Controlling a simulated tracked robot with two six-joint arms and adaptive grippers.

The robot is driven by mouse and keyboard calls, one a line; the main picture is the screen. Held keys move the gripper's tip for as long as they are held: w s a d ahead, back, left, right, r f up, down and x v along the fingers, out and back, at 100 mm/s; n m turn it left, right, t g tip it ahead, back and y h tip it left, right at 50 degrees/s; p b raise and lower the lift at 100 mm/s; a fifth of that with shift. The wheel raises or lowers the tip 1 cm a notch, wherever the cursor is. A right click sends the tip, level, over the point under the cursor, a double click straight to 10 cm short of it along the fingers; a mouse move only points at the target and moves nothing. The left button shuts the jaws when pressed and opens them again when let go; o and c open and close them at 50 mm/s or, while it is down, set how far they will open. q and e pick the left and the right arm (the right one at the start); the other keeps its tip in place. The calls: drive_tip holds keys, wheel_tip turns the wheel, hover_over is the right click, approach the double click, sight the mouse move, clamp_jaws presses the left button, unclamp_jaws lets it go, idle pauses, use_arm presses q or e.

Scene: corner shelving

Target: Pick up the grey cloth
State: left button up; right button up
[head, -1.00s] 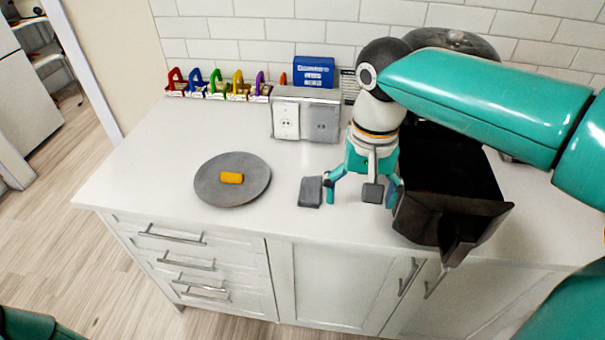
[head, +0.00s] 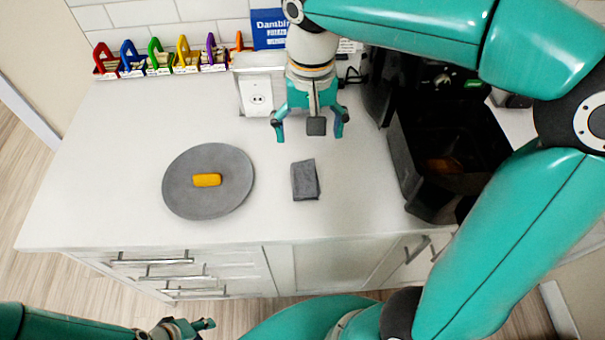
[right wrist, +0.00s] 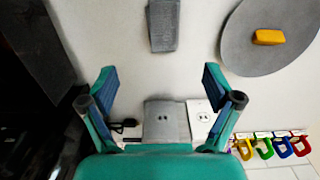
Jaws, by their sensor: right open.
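The grey cloth (head: 305,180) lies folded in a small rectangle on the white counter, right of the round grey plate. It also shows in the right wrist view (right wrist: 163,25), at the top, beyond the fingertips. My right gripper (head: 309,136), on the arm coming in from the right, is open and empty, with its fingers spread. In the head view it appears on the wall side of the cloth, apart from it. Its fingers also show in the right wrist view (right wrist: 160,75). My left gripper (head: 195,326) is low at the bottom left, away from the counter; its fingers are small and unclear.
The grey plate (head: 178,195) holds a yellow block (head: 207,180). An outlet box (head: 257,95) stands behind my right gripper. A black open container (head: 420,165) is to the right. Several coloured padlock-like items line the wall. The counter around the cloth is clear.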

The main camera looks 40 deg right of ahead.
hover_over(305, 175)
drive_tip(key=f, duration=0.8)
drive_tip(key=shift+s+d+f, duration=0.15)
drive_tip(key=shift+d+f, duration=0.1)
drive_tip(key=shift+f, duration=0.1)
drive_tip(key=shift+w+a+f, duration=0.1)
drive_tip(key=shift+f, duration=1.25)
drive_tip(key=shift+w+a+f, duration=0.1)
drive_tip(key=shift+f, duration=1.2)
drive_tip(key=c, duration=0.8)
